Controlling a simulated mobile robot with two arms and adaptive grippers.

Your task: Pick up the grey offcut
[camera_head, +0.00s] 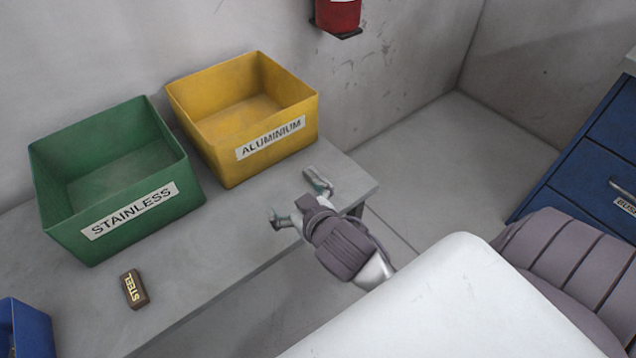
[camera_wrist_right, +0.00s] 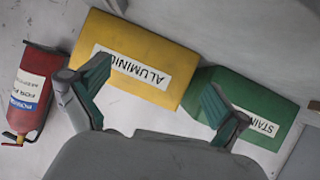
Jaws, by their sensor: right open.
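I cannot make out a grey offcut in either view. The only loose piece I see on the bench is a small dark brown block marked STEEL (camera_head: 134,289), lying in front of the green bin in the head view. My right gripper (camera_head: 301,199) is open and empty over the right end of the bench, in front of the yellow bin and well to the right of the block. In the wrist view its two fingers (camera_wrist_right: 157,100) with green pads stand wide apart, with nothing between them but the view of the bins. My left gripper is not in view.
A green STAINLESS bin (camera_head: 63,232) and a yellow ALUMINIUM bin (camera_head: 225,165) stand at the bench's back. A blue bin (camera_head: 40,335) is at lower left. The grey bench (camera_head: 215,240) is clear between block and gripper. A red extinguisher (camera_wrist_right: 33,92) hangs on the wall.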

